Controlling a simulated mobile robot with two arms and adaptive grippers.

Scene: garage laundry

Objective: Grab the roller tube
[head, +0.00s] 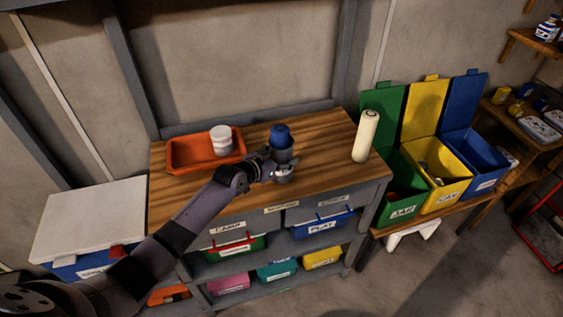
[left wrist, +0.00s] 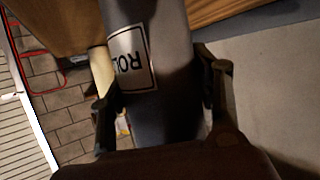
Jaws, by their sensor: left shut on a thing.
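The roller tube is a dark grey cylinder with a blue top (head: 281,136), near the middle of the wooden worktop in the head view. In the left wrist view the grey tube (left wrist: 165,60) fills the space between the fingers, and its white label starts with "ROL". My left gripper (head: 284,168) is shut on the tube, with a finger on each side of it in the left wrist view (left wrist: 160,97). The tube looks close to upright. Its lower part is hidden by the gripper, so I cannot tell whether it touches the worktop. My right gripper is not in view.
A cream cylinder (head: 366,136) stands at the worktop's right end. An orange tray (head: 180,158) holding a white jar (head: 221,139) is at the left. Green, yellow and blue lidded bins (head: 452,190) stand to the right. Bare worktop (head: 325,135) lies between tube and cream cylinder.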

